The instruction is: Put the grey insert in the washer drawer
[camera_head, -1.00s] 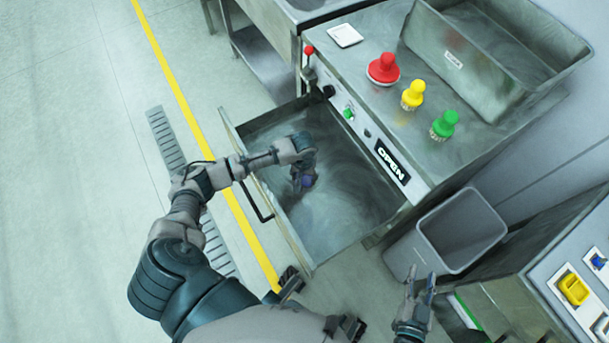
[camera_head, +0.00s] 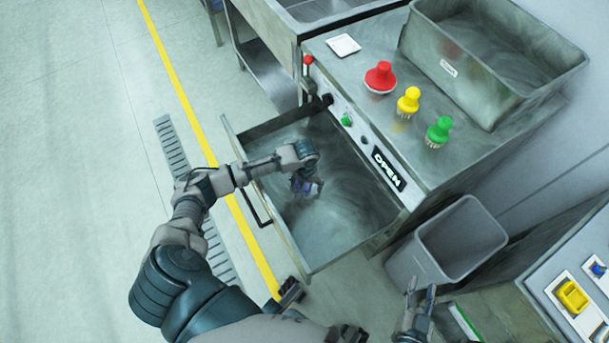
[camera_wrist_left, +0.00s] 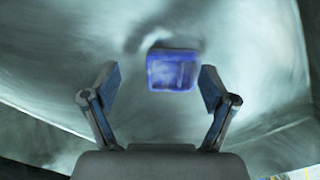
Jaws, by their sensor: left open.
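The washer drawer (camera_head: 340,222) is pulled out, an open metal tray under the OPEN label. My left gripper (camera_head: 307,186) reaches down into it with fingers apart. In the left wrist view a small square blue insert (camera_wrist_left: 172,71) lies just beyond and between the open fingertips (camera_wrist_left: 158,88), touching neither; it looks slightly blurred. In the head view it is mostly hidden by the gripper. I cannot make out a grey insert in either view. My right gripper (camera_head: 420,300) is open and empty near the bottom, beside the bin.
Red (camera_head: 380,77), yellow (camera_head: 408,102) and green (camera_head: 438,131) knobbed brushes stand on the metal top, near a large metal tub (camera_head: 480,95). A grey bin (camera_head: 430,270) stands right of the drawer. A panel at right holds a yellow piece (camera_head: 572,297) and a blue piece (camera_head: 598,268).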

